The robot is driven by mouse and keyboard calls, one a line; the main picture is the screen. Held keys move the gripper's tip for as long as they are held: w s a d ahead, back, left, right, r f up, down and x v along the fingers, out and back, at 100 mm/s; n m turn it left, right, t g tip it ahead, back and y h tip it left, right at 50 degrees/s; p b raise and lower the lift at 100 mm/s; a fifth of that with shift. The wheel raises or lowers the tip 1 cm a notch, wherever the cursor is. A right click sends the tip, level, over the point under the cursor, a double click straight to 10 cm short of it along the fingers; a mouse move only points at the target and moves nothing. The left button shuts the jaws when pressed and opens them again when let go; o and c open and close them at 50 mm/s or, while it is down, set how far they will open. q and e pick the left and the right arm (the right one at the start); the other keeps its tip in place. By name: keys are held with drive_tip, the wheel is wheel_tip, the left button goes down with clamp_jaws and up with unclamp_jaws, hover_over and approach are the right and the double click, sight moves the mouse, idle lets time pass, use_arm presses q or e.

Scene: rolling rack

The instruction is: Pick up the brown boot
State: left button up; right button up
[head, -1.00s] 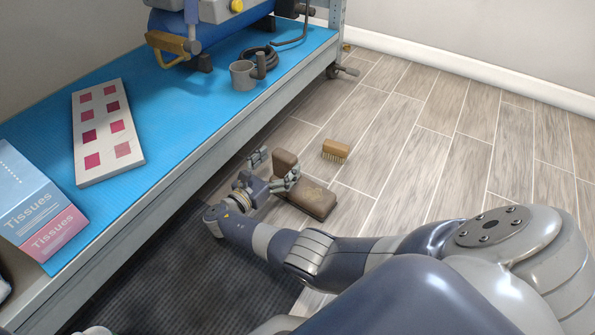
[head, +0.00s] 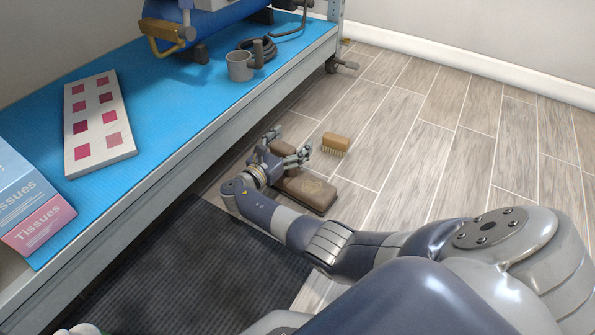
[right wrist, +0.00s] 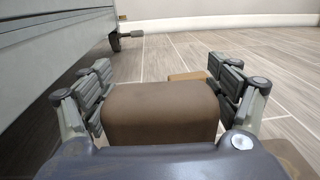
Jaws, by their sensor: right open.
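The brown boot (head: 310,189) is on the floor beside the rack, its sole part pointing to the lower right in the head view. My right gripper (head: 288,143) is at the boot's upright part, which it partly hides. In the right wrist view, the boot's brown top (right wrist: 160,112) fills the space between the two spread fingers of the gripper (right wrist: 160,85). The fingers are open, one on each side of the boot. Whether either finger touches it is not clear.
A tan brush (head: 335,144) lies on the floor just beyond the boot. The rack's metal edge (head: 160,190) runs along the left, above a dark mat (head: 215,270). A mug (head: 240,66) and tissue boxes (head: 37,230) stand on the blue shelf. The floor to the right is clear.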

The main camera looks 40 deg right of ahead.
clamp_jaws()
idle(0.8)
drive_tip(key=shift+r, duration=0.1)
